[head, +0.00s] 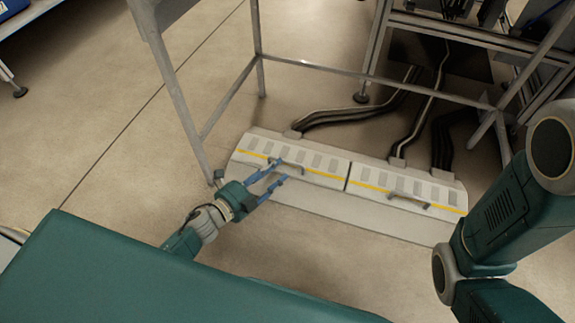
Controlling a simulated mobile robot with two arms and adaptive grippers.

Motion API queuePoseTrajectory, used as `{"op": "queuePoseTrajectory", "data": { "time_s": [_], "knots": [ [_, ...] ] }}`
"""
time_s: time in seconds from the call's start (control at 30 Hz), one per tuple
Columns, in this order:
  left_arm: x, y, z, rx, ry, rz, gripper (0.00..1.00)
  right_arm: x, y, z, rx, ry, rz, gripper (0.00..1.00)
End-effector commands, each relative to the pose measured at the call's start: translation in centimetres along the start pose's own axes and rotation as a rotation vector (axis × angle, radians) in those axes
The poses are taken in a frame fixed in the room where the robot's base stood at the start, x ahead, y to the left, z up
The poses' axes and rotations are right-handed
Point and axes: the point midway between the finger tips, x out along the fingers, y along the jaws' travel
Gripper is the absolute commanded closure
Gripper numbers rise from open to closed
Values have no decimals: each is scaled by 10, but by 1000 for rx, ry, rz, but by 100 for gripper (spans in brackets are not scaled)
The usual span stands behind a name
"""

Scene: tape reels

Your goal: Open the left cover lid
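The left cover lid (318,162) is a pale panel with grey slots, a yellow stripe and a raised handle (291,168). It lies flat and shut on the floor unit, left of the right cover lid (408,184), which has a similar handle (408,199). My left gripper (277,174) has its two blue fingers spread, pointing at the left lid's handle from its left side. The fingers look empty; whether they touch the handle or lid I cannot tell. My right arm enters at the right edge, and its gripper is out of the picture.
A metal frame stands over the unit, with one leg (184,110) close to its left end and a crossbar (330,69) behind. Thick dark cables (355,114) run from the unit's back edge. The floor (90,130) at left is clear.

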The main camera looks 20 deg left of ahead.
Motion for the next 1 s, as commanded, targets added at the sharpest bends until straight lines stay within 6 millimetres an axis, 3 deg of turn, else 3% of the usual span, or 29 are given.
{"op": "queuePoseTrajectory", "data": {
  "time_s": [0.1, 0.3, 0.7, 0.87, 1.0],
  "knots": [
    [25, 4, 0, 3, 1, -1, 64, -16, -3, -5, 0, -1, 0, 60],
    [49, 3, 1, 0, 0, 0, 64, -25, -5, -8, 0, -1, 0, 60],
    [56, 1, 0, -1, -1, 2, 64, -26, -6, -9, 0, -1, -1, 60],
    [56, 1, 0, -1, -1, 2, 96, -26, -6, -9, 0, -1, -1, 60],
    [56, 1, 0, -1, -1, 2, 100, -26, -6, -9, 0, -1, -1, 60]
  ]
}}
